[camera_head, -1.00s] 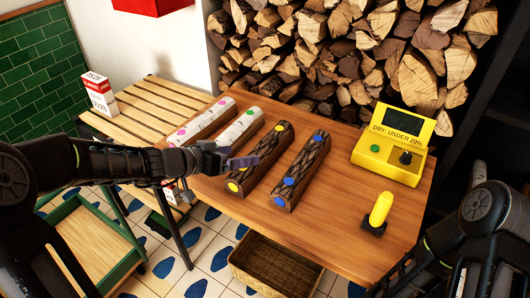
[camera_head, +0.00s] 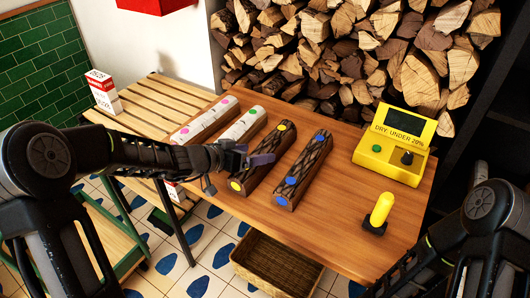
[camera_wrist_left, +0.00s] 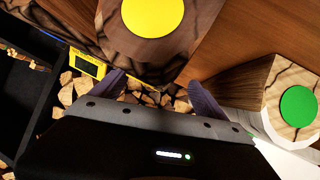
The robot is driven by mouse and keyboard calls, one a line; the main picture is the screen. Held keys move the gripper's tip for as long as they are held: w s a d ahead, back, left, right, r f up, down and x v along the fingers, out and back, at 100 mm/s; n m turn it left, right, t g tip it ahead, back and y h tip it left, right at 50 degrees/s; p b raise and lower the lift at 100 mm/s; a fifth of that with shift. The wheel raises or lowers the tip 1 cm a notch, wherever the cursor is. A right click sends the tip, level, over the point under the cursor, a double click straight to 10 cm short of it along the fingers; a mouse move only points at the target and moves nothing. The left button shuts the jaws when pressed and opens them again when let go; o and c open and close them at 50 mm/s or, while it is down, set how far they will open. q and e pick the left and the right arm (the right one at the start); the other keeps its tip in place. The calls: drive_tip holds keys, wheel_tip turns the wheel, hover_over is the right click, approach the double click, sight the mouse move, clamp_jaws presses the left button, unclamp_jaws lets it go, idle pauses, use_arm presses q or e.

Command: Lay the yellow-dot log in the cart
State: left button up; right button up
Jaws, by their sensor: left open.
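The yellow-dot log (camera_head: 266,146), dark-barked with a yellow dot at each end, lies on the wooden table (camera_head: 330,225) between the green-dot and blue-dot logs. My left gripper (camera_head: 256,161) is open over the near half of this log, partly covering it. In the left wrist view, the yellow-dot log's end (camera_wrist_left: 152,20) shows large at the top, beyond the two spread purple fingers (camera_wrist_left: 160,92). I cannot tell if they touch it. The green-framed cart (camera_head: 122,240) stands at lower left, partly hidden by my left arm. My right gripper is out of view.
Pale pink-dot (camera_head: 203,119) and green-dot (camera_head: 243,126) logs lie left, the blue-dot log (camera_head: 304,170) right. A yellow meter (camera_head: 388,158) and yellow-handled tool (camera_head: 381,210) stand at right. A slatted bench (camera_head: 155,105) is at left, a basket (camera_head: 275,265) below.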

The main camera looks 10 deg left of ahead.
use_arm(q)
drive_tip(key=shift+x, duration=1.15)
drive_tip(key=shift+c, duration=0.3)
clamp_jaws()
drive_tip(key=shift+r, duration=0.1)
